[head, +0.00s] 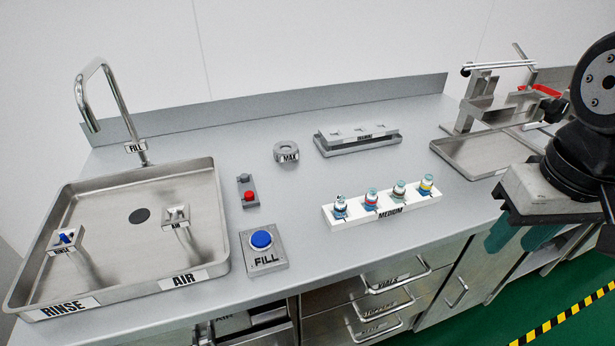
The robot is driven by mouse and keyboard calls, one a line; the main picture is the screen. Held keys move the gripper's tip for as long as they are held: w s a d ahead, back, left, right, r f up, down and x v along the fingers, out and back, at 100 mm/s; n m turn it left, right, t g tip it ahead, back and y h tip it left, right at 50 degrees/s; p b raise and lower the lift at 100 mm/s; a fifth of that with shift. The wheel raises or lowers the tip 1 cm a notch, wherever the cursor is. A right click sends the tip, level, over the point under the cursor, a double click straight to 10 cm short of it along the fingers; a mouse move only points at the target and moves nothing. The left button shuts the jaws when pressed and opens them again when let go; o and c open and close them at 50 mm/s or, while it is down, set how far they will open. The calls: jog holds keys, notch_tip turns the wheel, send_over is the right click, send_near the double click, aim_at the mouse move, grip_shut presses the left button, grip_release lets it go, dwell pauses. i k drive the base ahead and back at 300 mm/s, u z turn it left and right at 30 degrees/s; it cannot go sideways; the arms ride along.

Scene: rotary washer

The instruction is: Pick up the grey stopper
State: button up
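I cannot make out a grey stopper for certain. A white rack marked MEDIUM (388,222) holds several small vials with coloured bands near the counter's front edge. Their tops are too small to tell apart. A closed drawer stack (385,300) sits below, with a label that seems to read STOPPERS on the middle drawer; its inside is hidden. My gripper (522,238) is at the right edge, in front of the counter, well to the right of the rack. Teal parts show below its grey body. Its fingers are not clear, and I see nothing held.
A sink tray (205,258) with RINSE and AIR posts and a tap (98,90) is at left. The FILL button (262,241), a red-button box (248,191), a round MAX piece (287,152) and a grey holder (357,139) stand on the counter. A steel tray (480,155) is at right.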

aim_at(244, 177)
jog(key=u, duration=0.5)
jog(key=k, duration=0.6)
jog(key=u, duration=0.75)
jog(key=i, duration=1.25)
jog(key=z, duration=0.65)
